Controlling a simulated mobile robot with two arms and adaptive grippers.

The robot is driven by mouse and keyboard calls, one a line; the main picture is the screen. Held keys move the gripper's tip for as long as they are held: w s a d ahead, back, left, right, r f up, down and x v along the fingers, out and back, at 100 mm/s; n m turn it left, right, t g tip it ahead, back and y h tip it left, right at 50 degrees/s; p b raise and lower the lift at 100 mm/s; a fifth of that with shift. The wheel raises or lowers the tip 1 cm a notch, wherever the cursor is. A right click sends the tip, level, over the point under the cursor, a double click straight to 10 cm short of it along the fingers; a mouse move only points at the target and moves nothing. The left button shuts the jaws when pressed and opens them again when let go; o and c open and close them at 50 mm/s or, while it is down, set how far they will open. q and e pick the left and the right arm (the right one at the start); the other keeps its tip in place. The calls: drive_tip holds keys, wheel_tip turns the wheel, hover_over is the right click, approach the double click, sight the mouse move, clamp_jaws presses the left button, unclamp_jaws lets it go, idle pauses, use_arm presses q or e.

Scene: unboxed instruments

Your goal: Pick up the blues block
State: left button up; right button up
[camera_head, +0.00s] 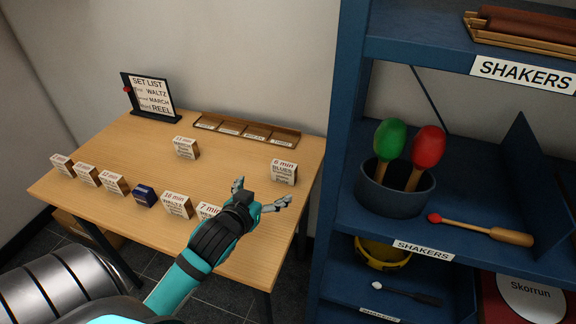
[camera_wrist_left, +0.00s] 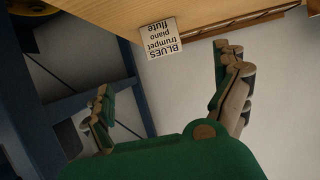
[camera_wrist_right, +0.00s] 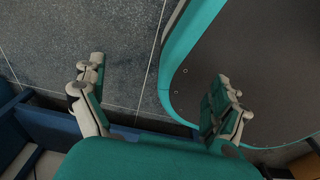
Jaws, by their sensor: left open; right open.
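The blues block (camera_head: 283,172) is a small white block with a red "6 min" line and the word BLUES. It stands on the wooden table (camera_head: 150,163) near its right edge. In the left wrist view the blues block (camera_wrist_left: 163,39) shows upside down between and beyond the fingers, with the words trumpet, piano and flute. My left gripper (camera_head: 262,193) is open and empty, in front of the block and apart from it. It also shows in the left wrist view (camera_wrist_left: 168,98). My right gripper (camera_wrist_right: 163,93) is open and empty over the floor, away from the table.
Several similar blocks stand along the table front, including a "16 min" block (camera_head: 177,205) and a dark blue block (camera_head: 144,195). Another white block (camera_head: 186,148) stands mid-table. A wooden rack (camera_head: 247,131) and set list sign (camera_head: 150,97) are behind. A blue shelf (camera_head: 345,150) stands close right.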

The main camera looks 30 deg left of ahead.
use_arm(q)
approach(282, 173)
drive_tip(key=shift+w+d+f, duration=0.1)
drive_tip(key=shift+w, duration=0.9)
drive_tip(key=x, duration=0.3)
drive_tip(key=shift+f, duration=0.15)
drive_tip(key=shift+x, duration=0.9)
drive_tip(key=x, duration=0.4)
drive_tip(key=shift+w+a+f, duration=0.2)
drive_tip(key=shift+w+a, duration=0.1)
drive_tip(key=shift+a, duration=0.05)
use_arm(e)
drive_tip(key=shift+s+d+f, duration=0.15)
drive_tip(key=shift+s+d, duration=0.1)
drive_tip(key=shift+s, duration=0.5)
use_arm(q)
drive_tip(key=c, duration=1.2)
use_arm(e)
drive_tip(key=shift+s+d, duration=0.15)
drive_tip(key=shift+d, duration=0.05)
